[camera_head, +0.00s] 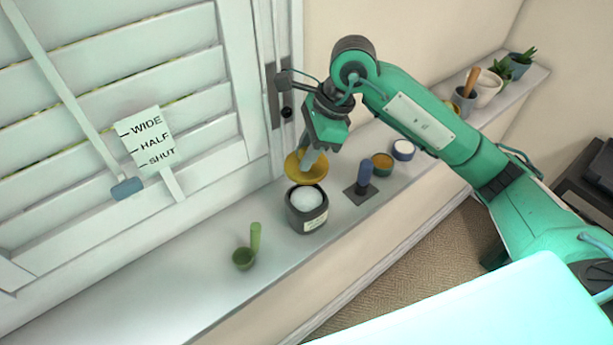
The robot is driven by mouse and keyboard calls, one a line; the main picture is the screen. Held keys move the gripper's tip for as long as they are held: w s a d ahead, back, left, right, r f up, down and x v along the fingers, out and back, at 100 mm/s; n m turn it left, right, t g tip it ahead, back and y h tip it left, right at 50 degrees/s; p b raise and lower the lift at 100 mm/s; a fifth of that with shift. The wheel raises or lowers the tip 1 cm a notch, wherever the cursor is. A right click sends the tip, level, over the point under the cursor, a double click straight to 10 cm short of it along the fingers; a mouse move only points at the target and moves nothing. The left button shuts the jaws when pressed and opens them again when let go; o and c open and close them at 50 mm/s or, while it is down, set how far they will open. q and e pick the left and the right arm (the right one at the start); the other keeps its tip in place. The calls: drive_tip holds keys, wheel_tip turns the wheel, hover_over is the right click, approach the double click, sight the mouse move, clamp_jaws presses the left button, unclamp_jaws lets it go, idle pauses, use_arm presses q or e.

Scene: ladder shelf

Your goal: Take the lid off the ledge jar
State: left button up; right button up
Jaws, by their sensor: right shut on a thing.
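The ledge jar (308,222) is a dark round jar with a pale label, standing upright on the white ledge. Its mouth is open and white contents show inside. A yellow-brown round lid (298,174) is above the jar's back rim, tilted and apart from the mouth. My right gripper (312,158) is shut on the lid from above; its fingertips are partly hidden by the lid. My left gripper is not in view.
A green scoop (245,258) lies left of the jar. A blue-handled item (363,178) stands on a dark plate to the right. Two small round tubs (382,163) (403,150) and several pots (487,88) line the ledge. Shutters (120,80) are behind. The front ledge is clear.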

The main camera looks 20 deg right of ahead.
wheel_tip(320, 180, up, 10)
drive_tip(key=b, duration=0.2)
drive_tip(key=shift+r, duration=0.2)
drive_tip(key=shift+f, duration=0.1)
